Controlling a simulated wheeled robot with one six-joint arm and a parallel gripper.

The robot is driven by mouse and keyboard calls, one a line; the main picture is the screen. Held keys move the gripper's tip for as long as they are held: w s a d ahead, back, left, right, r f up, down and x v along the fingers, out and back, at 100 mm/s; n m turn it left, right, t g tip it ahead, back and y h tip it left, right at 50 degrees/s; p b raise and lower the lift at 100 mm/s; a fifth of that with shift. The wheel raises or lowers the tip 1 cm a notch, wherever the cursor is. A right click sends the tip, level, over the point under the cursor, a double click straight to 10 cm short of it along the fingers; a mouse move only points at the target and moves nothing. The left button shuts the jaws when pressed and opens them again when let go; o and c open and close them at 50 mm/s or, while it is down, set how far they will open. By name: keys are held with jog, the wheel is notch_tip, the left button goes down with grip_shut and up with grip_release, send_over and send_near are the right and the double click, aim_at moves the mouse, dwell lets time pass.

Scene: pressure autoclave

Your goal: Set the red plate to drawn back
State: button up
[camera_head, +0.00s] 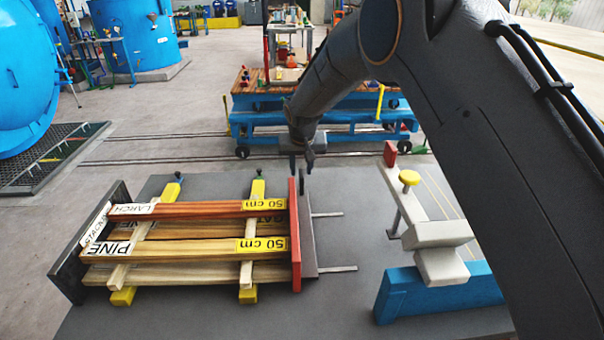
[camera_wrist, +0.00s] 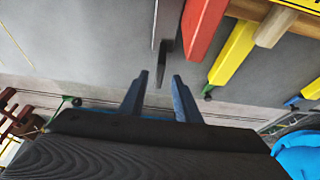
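The red plate (camera_head: 296,245) stands upright at the right end of a stack of boards (camera_head: 190,248), close against the board ends. I cannot tell whether it touches them. A dark grey plate (camera_head: 308,238) stands just to its right, with two metal rods (camera_head: 337,268) running out to the right. The red plate also shows at the top of the wrist view (camera_wrist: 204,22). My gripper (camera_head: 301,172) is at the far end of the plates. In the wrist view my gripper (camera_wrist: 160,76) is open, with a thin grey upright tab (camera_wrist: 162,66) just beyond and between its fingertips.
A dark end plate (camera_head: 82,245) closes the stack's left end. Yellow-ended bars (camera_head: 249,295) cross beneath the boards. Right of the rods, a pale lever (camera_head: 408,210) with a yellow knob stands near a blue block (camera_head: 395,295). A blue cart (camera_head: 330,132) stands behind.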

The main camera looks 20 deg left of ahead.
aim_at(301, 173)
jog(key=shift+p+x, duration=0.45)
jog(key=shift+x, duration=1.6)
jog(key=shift+w+d, duration=0.1)
grip_shut()
